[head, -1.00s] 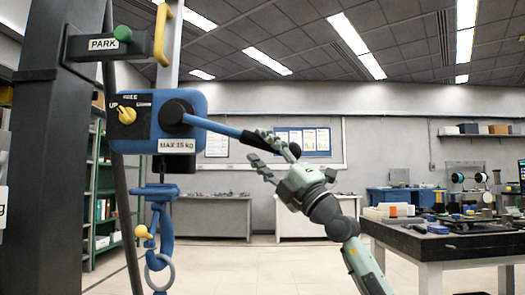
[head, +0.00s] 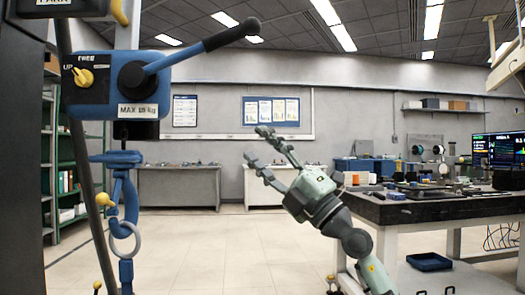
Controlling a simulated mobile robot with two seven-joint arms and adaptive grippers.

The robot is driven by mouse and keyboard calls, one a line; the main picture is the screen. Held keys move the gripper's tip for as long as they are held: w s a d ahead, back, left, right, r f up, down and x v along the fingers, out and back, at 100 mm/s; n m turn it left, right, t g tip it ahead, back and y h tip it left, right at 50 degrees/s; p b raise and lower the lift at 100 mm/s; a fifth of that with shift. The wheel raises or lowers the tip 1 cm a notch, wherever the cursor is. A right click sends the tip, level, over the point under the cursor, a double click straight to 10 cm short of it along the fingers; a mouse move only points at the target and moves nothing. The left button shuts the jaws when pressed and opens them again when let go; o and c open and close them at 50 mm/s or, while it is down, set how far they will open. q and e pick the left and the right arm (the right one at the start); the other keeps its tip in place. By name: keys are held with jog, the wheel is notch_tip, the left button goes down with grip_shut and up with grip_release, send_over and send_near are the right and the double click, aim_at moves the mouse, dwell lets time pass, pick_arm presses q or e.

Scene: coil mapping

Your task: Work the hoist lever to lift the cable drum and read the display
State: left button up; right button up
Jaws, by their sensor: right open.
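The blue hoist body (head: 112,100) hangs at the left, with a "MAX 15 kg" label and a yellow selector knob (head: 84,77) beside the words UP and FREE. Its hoist lever (head: 205,49) slants up to the right and ends in a black grip. Below the body hang a blue hook (head: 122,195) and a grey ring (head: 123,240). My right gripper (head: 258,146) is open and empty, below and apart from the lever. A lit screen (head: 497,150) stands at the far right; its text is too small to read. I cannot make out the cable drum. My left gripper is out of view.
A dark-topped workbench (head: 440,208) with several small items stands at the right, with a blue tray (head: 429,262) below it. A green shelf (head: 62,160) is at the left, and low tables line the back wall. The floor between is clear.

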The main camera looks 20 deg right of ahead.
jog(key=shift+s+f, duration=0.1)
jog(key=shift+f, duration=0.05)
dwell(0.3)
